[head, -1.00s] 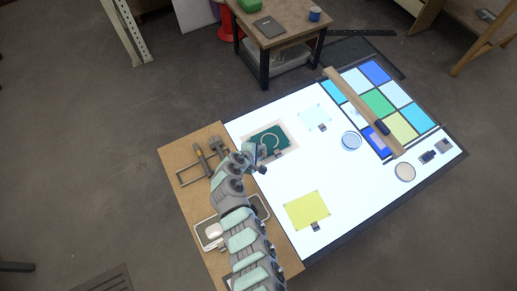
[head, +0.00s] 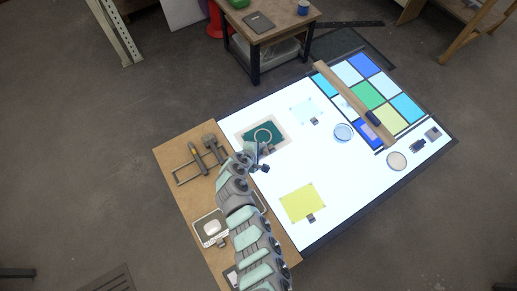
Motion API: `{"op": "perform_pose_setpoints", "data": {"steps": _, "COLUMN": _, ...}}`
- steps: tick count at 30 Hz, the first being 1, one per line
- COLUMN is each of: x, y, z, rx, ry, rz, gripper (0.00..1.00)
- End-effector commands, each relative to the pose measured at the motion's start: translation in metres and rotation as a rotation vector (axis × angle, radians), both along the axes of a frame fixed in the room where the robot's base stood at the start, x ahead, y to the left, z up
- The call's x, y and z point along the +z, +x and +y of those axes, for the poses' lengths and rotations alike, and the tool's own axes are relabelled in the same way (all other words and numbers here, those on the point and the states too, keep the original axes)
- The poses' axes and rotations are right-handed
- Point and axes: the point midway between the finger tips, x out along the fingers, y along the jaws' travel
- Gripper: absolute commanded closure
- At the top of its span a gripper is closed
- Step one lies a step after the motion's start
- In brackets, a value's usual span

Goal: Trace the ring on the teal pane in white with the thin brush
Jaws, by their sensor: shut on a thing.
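The teal pane (head: 248,137) lies in a pale frame on the lit table, near its left edge. A pale ring outline (head: 263,128) shows on it; how much of that is white paint is too small to tell. My gripper (head: 264,166) is just below the pane's lower edge in the picture. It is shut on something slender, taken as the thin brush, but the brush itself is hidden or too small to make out. Whether a tip touches the pane cannot be seen. A dish with white contents (head: 212,227) sits on the wooden side board, partly beside my arm.
A tool rack (head: 182,182) with handled tools stands on the wooden board (head: 165,155). A yellow pane (head: 302,203), a pale blue pane (head: 305,108) and round dishes (head: 397,161) lie on the lit table. A wooden bar (head: 345,92) crosses the coloured panel at right.

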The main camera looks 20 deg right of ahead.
Motion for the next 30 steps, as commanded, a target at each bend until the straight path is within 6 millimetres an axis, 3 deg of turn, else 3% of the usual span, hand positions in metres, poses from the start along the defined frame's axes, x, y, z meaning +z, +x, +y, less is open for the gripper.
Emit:
{"op": "perform_pose_setpoints", "data": {"steps": 18, "x": 0.0, "y": -0.004, "z": -0.02, "rx": -0.003, "ry": -0.001, "rz": 0.004, "gripper": 1.0}}
{"op": "perform_pose_setpoints", "data": {"steps": 30, "x": 0.006, "y": -0.003, "z": -0.021, "rx": -0.001, "ry": 0.0, "rz": 0.001, "gripper": 1.0}}
